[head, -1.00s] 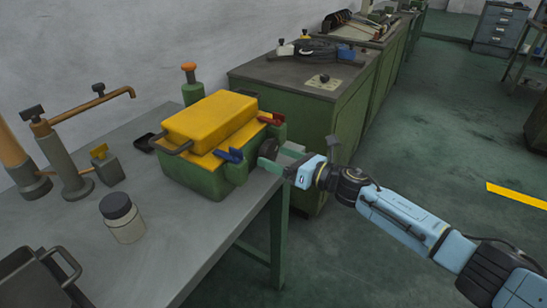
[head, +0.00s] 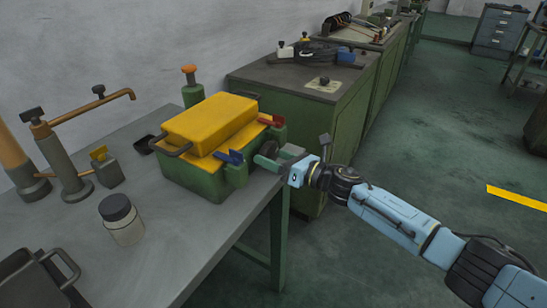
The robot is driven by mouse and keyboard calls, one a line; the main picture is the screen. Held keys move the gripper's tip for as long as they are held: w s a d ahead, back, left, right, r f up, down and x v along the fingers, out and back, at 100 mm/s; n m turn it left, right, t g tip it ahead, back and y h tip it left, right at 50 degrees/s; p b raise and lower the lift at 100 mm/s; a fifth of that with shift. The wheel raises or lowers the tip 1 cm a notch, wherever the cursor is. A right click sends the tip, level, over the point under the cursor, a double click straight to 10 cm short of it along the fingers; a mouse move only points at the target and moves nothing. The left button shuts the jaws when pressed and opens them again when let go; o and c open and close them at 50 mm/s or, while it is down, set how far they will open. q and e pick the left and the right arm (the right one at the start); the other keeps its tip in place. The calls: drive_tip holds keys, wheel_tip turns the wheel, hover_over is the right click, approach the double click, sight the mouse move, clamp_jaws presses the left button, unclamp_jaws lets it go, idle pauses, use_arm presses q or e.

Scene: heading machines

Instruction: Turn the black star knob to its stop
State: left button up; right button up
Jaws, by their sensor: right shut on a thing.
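The black star knob (head: 269,149) sits on the right-hand end of a green machine box (head: 200,180) with a yellow lid. My right gripper (head: 274,158) reaches in from the right and is shut on the knob. Its fingers cover part of the knob, so its full outline and any stop mark are hidden. My left gripper is not in view.
A blue lever (head: 232,157) and a red lever (head: 271,121) stick out of the box near the knob. A jar (head: 121,219) and a dark tray (head: 35,285) stand on the grey bench. A green cabinet (head: 300,125) stands behind; the floor at right is open.

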drive_tip(key=m+p, duration=0.1)
drive_tip(key=m, duration=0.3)
drive_tip(key=shift+r+p, duration=0.1)
drive_tip(key=shift+p, duration=0.2)
drive_tip(key=shift+m, duration=0.7)
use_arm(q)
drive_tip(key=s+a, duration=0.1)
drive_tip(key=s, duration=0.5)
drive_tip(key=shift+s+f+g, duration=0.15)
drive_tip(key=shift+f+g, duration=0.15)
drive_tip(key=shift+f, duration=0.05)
use_arm(e)
drive_tip(key=o, duration=1)
drive_tip(key=shift+s, duration=0.1)
